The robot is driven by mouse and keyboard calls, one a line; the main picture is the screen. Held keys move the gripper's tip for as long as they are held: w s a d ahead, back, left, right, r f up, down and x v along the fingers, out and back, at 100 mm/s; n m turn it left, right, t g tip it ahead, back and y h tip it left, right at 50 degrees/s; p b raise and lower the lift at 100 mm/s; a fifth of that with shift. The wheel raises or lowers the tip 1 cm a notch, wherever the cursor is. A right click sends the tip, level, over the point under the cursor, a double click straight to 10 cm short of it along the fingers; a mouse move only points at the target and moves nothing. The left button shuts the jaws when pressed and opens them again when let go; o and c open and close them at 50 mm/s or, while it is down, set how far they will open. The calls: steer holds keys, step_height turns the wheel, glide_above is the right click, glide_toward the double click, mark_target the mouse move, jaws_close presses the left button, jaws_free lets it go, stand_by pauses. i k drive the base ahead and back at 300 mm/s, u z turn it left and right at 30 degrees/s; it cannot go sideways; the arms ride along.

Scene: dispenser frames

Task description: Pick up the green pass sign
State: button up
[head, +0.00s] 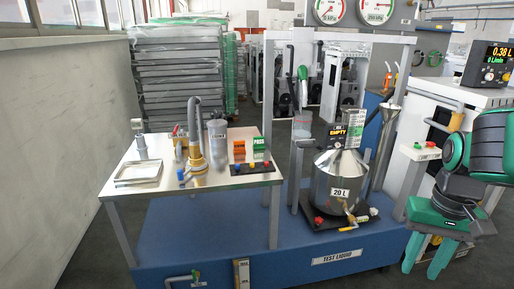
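The green PASS sign (259,144) stands upright at the right end of the white table (216,176). It is beside an orange sign (239,149), and both are at a dark button panel (252,168). My gripper (426,262) is at the lower right, with two green fingers pointing down and apart. It looks open and empty, far to the right of the sign and lower in the picture.
A steel 20 L tank (338,183) with an EMPTY display (338,131) stands between the table and my gripper. Upright frame posts (276,195) rise just right of the table. A grey cylinder (217,142) and brass-fitted hose (196,150) stand left of the signs.

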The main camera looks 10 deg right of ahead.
mark_target(259, 142)
steer(key=u, duration=0.05)
steer(key=i, duration=1)
steer(key=z, duration=0.05)
